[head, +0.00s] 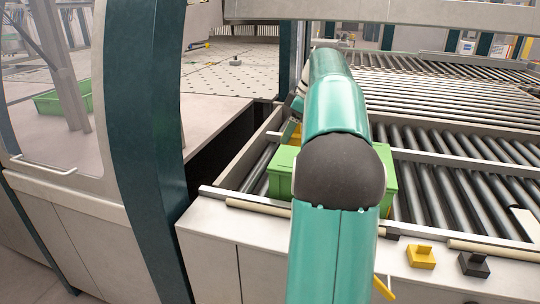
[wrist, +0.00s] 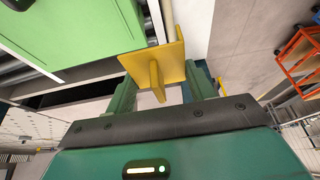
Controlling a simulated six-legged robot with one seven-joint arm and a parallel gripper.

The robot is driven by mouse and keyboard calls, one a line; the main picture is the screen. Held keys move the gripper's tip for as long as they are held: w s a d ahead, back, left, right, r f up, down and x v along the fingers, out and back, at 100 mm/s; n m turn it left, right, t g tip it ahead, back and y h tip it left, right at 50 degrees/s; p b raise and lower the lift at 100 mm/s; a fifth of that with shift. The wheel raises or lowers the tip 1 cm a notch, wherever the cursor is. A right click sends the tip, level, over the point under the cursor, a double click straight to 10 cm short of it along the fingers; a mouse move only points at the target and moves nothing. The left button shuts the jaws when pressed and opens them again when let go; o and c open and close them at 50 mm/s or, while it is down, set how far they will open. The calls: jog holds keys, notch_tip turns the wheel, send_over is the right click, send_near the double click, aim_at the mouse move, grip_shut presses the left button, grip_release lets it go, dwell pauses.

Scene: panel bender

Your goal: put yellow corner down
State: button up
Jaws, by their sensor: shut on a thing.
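My gripper (wrist: 161,86) is shut on the yellow corner (wrist: 172,62), an angled yellow piece with an upright tab between the two teal fingers in the wrist view. The yellow corner is beside the green box (wrist: 75,28); whether they touch I cannot tell. In the head view my arm hides most of the gripper, and a bit of yellow (head: 291,132) shows left of the arm, by the green box (head: 281,170). Another yellow piece (head: 421,256) sits on the pale front ledge (head: 400,273), with a black piece (head: 474,264) to its right.
Roller conveyors (head: 450,150) fill the right side behind the ledge. A dark gap lies left of the rollers, next to a dark teal post (head: 145,140). A perforated table (head: 235,72) is at the back. An orange rack (wrist: 300,50) stands right in the wrist view.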

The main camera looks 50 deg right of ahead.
send_over(271, 165)
jog(key=f, duration=0.4)
jog(key=s+f, duration=0.1)
jog(key=f, duration=0.1)
jog(key=shift+f, duration=0.25)
jog(key=shift+w+d+f, duration=0.1)
jog(key=shift+w+f, duration=0.3)
jog(key=shift+f, duration=0.1)
jog(key=shift+w+f, duration=0.15)
jog(key=shift+f, duration=1.45)
jog(key=shift+f, duration=0.1)
jog(key=shift+f, duration=0.35)
jog(key=shift+f, duration=0.15)
jog(key=o, duration=1)
